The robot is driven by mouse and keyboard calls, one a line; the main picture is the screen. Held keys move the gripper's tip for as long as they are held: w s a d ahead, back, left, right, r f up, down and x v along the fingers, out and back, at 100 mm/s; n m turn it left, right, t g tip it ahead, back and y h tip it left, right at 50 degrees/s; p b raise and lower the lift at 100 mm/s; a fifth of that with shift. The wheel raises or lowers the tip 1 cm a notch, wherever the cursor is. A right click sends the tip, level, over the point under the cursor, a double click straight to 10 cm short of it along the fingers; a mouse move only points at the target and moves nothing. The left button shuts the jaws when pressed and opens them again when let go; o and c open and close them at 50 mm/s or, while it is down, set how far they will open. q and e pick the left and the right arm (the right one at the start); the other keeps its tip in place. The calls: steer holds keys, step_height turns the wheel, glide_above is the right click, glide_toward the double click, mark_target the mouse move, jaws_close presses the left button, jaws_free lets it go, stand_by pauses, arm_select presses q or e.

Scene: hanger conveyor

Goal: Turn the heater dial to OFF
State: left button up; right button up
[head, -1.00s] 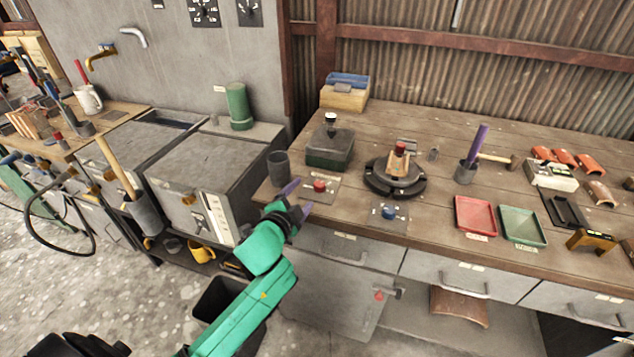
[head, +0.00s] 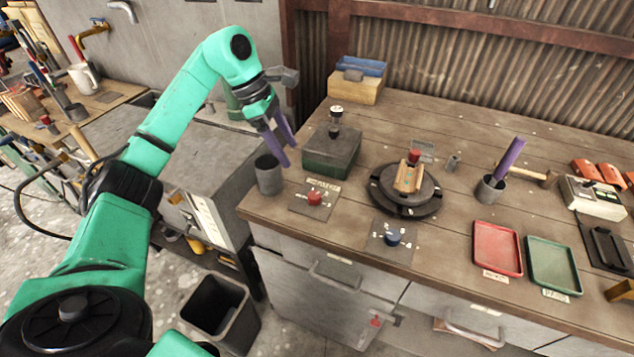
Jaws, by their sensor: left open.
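My right gripper is not in view.
A grey cup (head: 269,175) and a green-based box (head: 331,150) with a black knob stand close to the gripper. A round turntable (head: 382,196) is behind the blue dial. Red (head: 497,248) and green (head: 553,266) trays lie to the right.

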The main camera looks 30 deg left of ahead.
arm_select(q)
steer(key=p, duration=0.1)
glide_toward(314, 194)
steer(key=p+x, duration=0.2)
steer(key=x, duration=0.5)
steer(key=shift+d+f, duration=0.35)
steer(key=shift+f, duration=0.35)
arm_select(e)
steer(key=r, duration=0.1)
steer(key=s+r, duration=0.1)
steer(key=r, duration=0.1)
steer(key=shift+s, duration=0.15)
arm_select(q)
jaws_close()
